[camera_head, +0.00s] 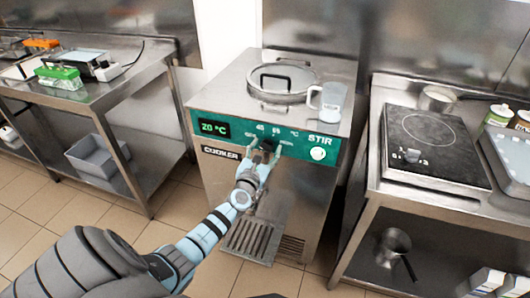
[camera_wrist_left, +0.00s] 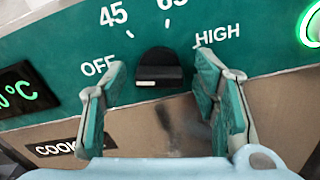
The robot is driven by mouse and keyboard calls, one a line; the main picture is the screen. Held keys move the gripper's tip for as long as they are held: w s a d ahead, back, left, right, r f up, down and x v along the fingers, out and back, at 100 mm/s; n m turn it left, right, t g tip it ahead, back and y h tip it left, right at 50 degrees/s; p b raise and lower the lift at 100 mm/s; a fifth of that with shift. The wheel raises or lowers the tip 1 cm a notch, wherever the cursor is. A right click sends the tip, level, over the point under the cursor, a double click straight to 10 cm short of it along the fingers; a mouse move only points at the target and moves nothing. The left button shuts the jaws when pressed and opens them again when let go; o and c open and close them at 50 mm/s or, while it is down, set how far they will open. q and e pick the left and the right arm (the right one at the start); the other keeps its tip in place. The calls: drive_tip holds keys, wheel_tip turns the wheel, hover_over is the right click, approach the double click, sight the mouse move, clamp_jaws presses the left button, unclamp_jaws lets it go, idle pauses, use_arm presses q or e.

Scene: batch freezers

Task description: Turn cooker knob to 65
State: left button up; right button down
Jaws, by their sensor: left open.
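The cooker (camera_head: 225,108) has a teal front panel with a black knob (camera_head: 267,145) in its middle. In the left wrist view the knob (camera_wrist_left: 158,66) sits below the marks OFF, 45, 65 and HIGH. Which mark it points to is not clear to me. The display (camera_head: 214,128) reads 20 °C. My left gripper (camera_head: 264,153) is open in front of the panel. In the left wrist view its teal-padded fingers (camera_wrist_left: 160,92) stand on either side of the knob, with gaps on both sides. My right gripper is not in view.
A lidded opening (camera_head: 283,80) and a clear jug (camera_head: 328,102) are on the cooker's top. A round lit STIR button (camera_head: 318,154) is right of the knob. A drip grate (camera_head: 250,238) is below. Steel tables flank the cooker, the right one holding a hob (camera_head: 432,145).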

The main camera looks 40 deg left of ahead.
use_arm(q)
drive_tip(key=c, duration=1.2)
drive_tip(key=shift+o, duration=0.2)
drive_tip(key=shift+m, duration=0.4)
drive_tip(key=m+p, duration=0.1)
drive_tip(key=m, duration=0.3)
drive_tip(key=m+p, duration=0.1)
drive_tip(key=m, duration=0.4)
drive_tip(key=m+p, duration=0.1)
drive_tip(key=m, duration=0.4)
drive_tip(key=m+p, duration=0.1)
drive_tip(key=m, duration=0.3)
drive_tip(key=shift+m, duration=0.4)
drive_tip(key=shift+f+p, duration=0.1)
drive_tip(key=shift+p, duration=0.2)
